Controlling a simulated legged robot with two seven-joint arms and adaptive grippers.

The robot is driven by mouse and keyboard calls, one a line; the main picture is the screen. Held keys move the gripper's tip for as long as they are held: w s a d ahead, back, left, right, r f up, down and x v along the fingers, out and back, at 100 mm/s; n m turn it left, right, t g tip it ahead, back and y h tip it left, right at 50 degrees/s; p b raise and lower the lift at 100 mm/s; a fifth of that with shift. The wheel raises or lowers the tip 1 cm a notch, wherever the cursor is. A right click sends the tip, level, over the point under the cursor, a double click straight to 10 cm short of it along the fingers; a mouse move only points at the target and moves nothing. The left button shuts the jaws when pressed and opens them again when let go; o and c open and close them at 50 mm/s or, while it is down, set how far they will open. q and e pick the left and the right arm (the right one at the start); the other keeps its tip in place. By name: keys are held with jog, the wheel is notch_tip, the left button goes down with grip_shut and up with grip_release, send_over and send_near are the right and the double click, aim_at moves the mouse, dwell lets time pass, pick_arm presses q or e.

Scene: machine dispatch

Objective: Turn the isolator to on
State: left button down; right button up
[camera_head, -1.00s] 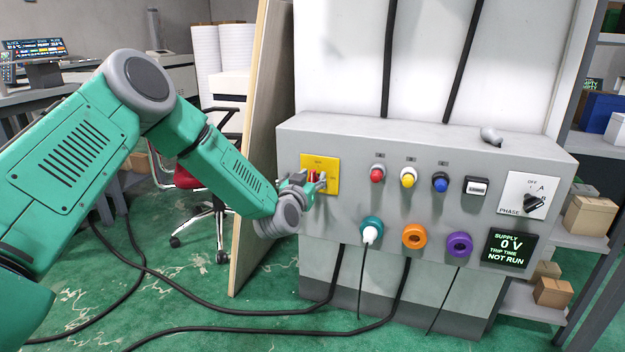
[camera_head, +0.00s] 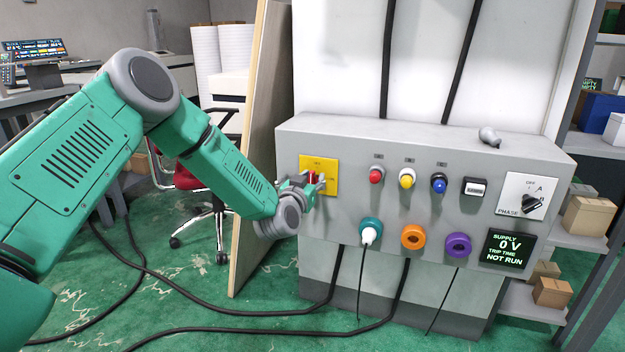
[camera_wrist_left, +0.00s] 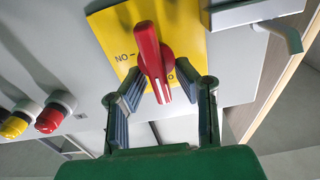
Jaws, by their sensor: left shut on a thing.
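The isolator is a red handle (camera_wrist_left: 150,50) on a yellow plate (camera_head: 332,166) at the left of the grey control panel. In the left wrist view the handle stands tilted slightly off the plate's long direction, with its white-marked tip between my fingers. My right gripper is not in view.
Cables cross the floor.

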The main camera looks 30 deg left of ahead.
pick_arm(q)
jog(key=m+p, duration=0.3)
jog(key=shift+d, duration=0.3)
jog(key=m+p, duration=0.2)
jog(key=m, duration=0.1)
jog(key=shift+d+f, duration=0.1)
jog(key=shift+d, duration=0.1)
jog(key=shift+w+d+f+m+p, duration=0.15)
jog(key=shift+f+m, duration=0.2)
jog(key=shift+m, duration=1.5)
jog(key=shift+s+d+f+m+p, duration=0.1)
jog(key=shift+d+f+m+p, duration=0.2)
jog(key=shift+m, duration=1.6)
jog(key=shift+w+f+m+p, duration=0.1)
jog(key=shift+f+m, duration=0.3)
jog(key=shift+m, duration=1.45)
jog(key=shift+f, duration=0.1)
jog(key=c, duration=1.6)
grip_release()
jog(key=shift+o, duration=0.2)
